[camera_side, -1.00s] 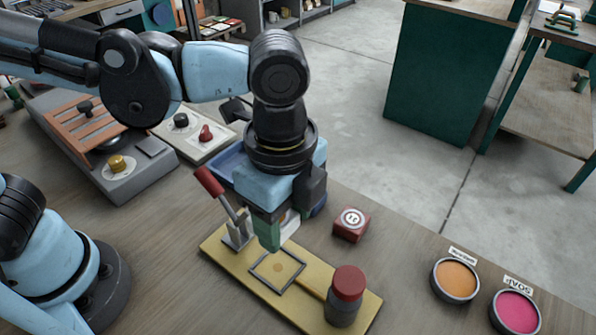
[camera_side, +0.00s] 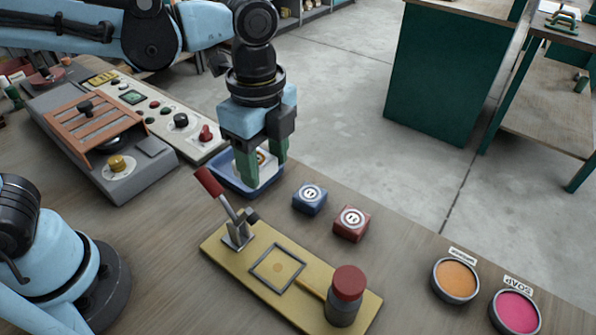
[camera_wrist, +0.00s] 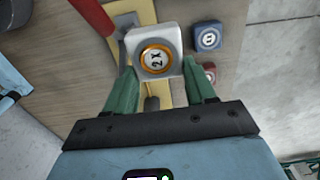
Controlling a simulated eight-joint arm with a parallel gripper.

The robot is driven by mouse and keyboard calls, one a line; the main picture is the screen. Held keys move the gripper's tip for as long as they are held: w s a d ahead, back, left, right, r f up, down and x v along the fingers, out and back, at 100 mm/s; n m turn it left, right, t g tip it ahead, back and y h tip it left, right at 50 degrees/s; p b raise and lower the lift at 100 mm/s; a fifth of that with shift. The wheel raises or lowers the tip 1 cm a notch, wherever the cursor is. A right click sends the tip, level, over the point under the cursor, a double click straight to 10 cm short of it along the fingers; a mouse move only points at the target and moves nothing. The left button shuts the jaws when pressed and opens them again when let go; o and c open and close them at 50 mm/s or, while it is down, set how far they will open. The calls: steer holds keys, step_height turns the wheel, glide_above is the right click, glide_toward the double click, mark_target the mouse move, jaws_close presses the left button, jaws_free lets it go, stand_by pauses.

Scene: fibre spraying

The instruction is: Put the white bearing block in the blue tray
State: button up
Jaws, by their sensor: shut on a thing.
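The white bearing block (camera_side: 262,167), with an orange ring on its face, is between the green fingers of my gripper (camera_side: 266,172). In the wrist view the white block (camera_wrist: 170,34) shows its ringed face marked "2X", held between the fingertips (camera_wrist: 158,75). The blue tray (camera_side: 230,183) is at the table's far edge, and my gripper and block overlap it in the side view. I cannot tell whether the block touches the tray floor. I cannot make out the tray in the wrist view.
A yellow fixture board (camera_side: 222,250) with a red-handled clamp (camera_side: 208,182) and a red-capped cylinder (camera_side: 348,285) stands in front. Blue (camera_side: 310,198) and red (camera_side: 352,222) blocks sit to the right. A control panel (camera_side: 160,117) lies left of the tray.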

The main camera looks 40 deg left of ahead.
steer(key=w+a+f, duration=0.2)
steer(key=a, duration=0.2)
steer(key=w+a+f, duration=0.5)
steer(key=a+f, duration=0.1)
steer(key=a, duration=0.1)
steer(key=shift+w+a+f, duration=0.25)
steer(key=shift+w+a, duration=0.1)
steer(key=shift+w, duration=0.05)
steer(key=shift+f, duration=2)
steer(key=o, duration=1.4)
steer(key=shift+f, duration=0.15)
steer(key=shift+c, duration=0.2)
step_height(320, 180, up, 12)
steer(key=s+a+n+t, duration=0.4)
steer(key=s+n+t, duration=0.3)
steer(key=n, duration=1.1)
steer(key=shift+s, duration=0.5)
